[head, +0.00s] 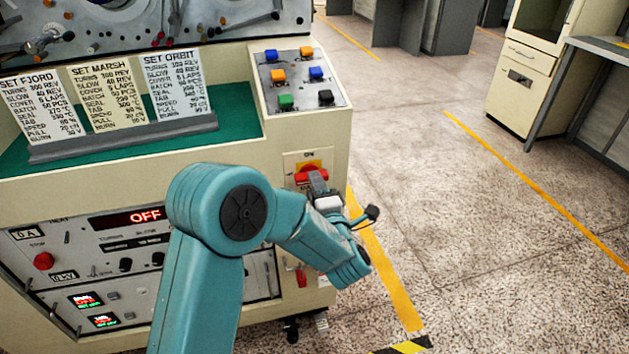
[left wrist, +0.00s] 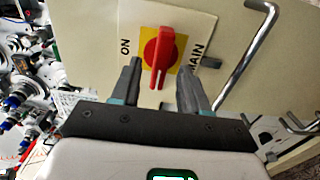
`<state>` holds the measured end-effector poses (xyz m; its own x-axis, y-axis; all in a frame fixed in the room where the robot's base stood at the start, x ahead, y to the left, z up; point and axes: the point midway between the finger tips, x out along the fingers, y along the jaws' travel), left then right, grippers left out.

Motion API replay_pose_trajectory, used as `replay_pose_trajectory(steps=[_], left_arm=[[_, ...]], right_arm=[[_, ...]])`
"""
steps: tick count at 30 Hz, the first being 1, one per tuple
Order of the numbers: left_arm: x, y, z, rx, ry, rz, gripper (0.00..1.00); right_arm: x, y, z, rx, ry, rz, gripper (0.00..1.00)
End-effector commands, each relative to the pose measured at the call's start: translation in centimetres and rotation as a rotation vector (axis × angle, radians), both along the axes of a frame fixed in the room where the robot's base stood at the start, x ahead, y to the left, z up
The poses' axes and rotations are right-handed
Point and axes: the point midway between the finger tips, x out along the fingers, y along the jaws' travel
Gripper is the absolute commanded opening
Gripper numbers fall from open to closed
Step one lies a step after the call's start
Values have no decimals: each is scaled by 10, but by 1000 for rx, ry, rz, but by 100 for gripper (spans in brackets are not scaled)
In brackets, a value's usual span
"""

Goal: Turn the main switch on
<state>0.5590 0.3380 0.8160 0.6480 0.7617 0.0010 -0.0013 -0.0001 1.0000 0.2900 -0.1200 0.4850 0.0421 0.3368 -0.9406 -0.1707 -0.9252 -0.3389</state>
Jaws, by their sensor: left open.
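The main switch (head: 311,174) is a red rotary knob on a yellow square with a white plate, on the front of the cream cabinet. "ON" is printed above it in the head view. In the left wrist view the knob (left wrist: 158,58) has its handle running up and down, while "ON" is to its left, so the handle lies crosswise to that mark. My left gripper (head: 319,183) is open in front of the switch. Its two fingers (left wrist: 160,78) stand either side of the handle's lower end in the picture; whether they touch it I cannot tell.
A metal bar handle (left wrist: 248,55) sticks out beside the switch plate. A button panel (head: 300,80) is on the cabinet top, with set cards (head: 108,95) to its left. A display (head: 130,217) reads "OFF". The floor (head: 440,200) to the right is clear.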

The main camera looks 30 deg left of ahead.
Motion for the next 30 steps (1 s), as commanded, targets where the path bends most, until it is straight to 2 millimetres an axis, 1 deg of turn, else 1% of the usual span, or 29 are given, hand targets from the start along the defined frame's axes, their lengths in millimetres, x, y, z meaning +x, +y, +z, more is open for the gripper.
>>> replay_pose_trajectory(steps=[1, 3, 6, 15, 16, 17, 18, 19, 20, 30], left_arm=[[5, 6, 0, -1, 0, 2, 45], [11, 12, 0, -1, 0, 1, 45], [17, 18, -1, 0, 1, 0, 45], [22, 19, -1, 0, 1, -2, 45], [22, 19, -1, 0, 1, -2, 38], [22, 19, -1, 0, 1, -2, 28], [22, 19, -1, 0, 1, -2, 15], [22, 19, -1, 0, 1, -2, 6], [22, 19, -1, 0, 1, -2, 0], [21, 18, -1, 18, 23, -2, 0]], right_arm=[[0, 0, 0, 0, 0, 0, 43], [0, 0, 0, 0, 0, 0, 43], [0, 0, 0, 0, 0, 0, 43], [0, 0, 0, 0, 0, 0, 43], [0, 0, 0, 0, 0, 0, 43], [0, 0, 0, 0, 0, 0, 43], [0, 0, 0, 0, 0, 0, 43], [0, 0, 0, 0, 0, 0, 43], [0, 0, 0, 0, 0, 0, 43], [0, 0, -1, 0, 0, 0, 43]])
